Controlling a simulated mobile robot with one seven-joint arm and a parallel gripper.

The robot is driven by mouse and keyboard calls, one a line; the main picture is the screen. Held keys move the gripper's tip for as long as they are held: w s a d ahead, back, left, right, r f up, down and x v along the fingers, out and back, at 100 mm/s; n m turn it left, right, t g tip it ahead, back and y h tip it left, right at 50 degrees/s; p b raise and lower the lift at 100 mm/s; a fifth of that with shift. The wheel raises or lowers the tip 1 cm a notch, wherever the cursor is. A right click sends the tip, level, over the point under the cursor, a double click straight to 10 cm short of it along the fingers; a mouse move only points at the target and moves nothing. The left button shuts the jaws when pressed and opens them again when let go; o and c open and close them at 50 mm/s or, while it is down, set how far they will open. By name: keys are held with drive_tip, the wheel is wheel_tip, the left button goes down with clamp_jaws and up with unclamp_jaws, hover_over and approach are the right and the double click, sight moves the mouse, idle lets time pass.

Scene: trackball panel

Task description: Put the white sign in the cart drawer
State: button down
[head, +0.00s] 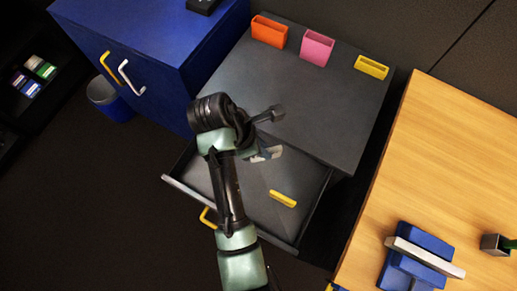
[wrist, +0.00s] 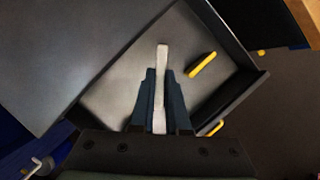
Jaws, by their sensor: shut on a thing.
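The white sign (wrist: 162,60) is seen edge-on in the wrist view as a thin pale strip between my fingers. My gripper (wrist: 160,95) is shut on it. In the head view my gripper (head: 263,150) is over the open cart drawer (head: 258,215), near its inner end, and only a small pale part of the sign (head: 273,152) shows. The drawer is pulled out from the dark grey cart (head: 305,105). The drawer floor also shows beneath the sign in the wrist view (wrist: 115,95). I cannot tell how high above the floor the sign is.
A yellow block (head: 283,198) lies in the drawer. Orange (head: 269,31), pink (head: 317,48) and yellow (head: 371,67) holders stand on the cart top. A blue cabinet (head: 150,35) is at left. A wooden desk (head: 440,160) at right bears a blue stand (head: 425,245) with a pale bar.

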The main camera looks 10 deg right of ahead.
drive_tip(key=s+a+f+n+t, duration=0.2)
drive_tip(key=s+a+f+n, duration=0.1)
drive_tip(key=a+n, duration=0.2)
drive_tip(key=b, duration=0.2)
hover_over(247, 184)
wheel_tip(247, 184, down, 6)
drive_tip(key=r, duration=0.1)
drive_tip(key=shift+f, duration=2.3)
drive_tip(key=shift+y, duration=0.3)
drive_tip(key=shift+f, duration=0.15)
drive_tip(key=c, duration=0.9)
unclamp_jaws()
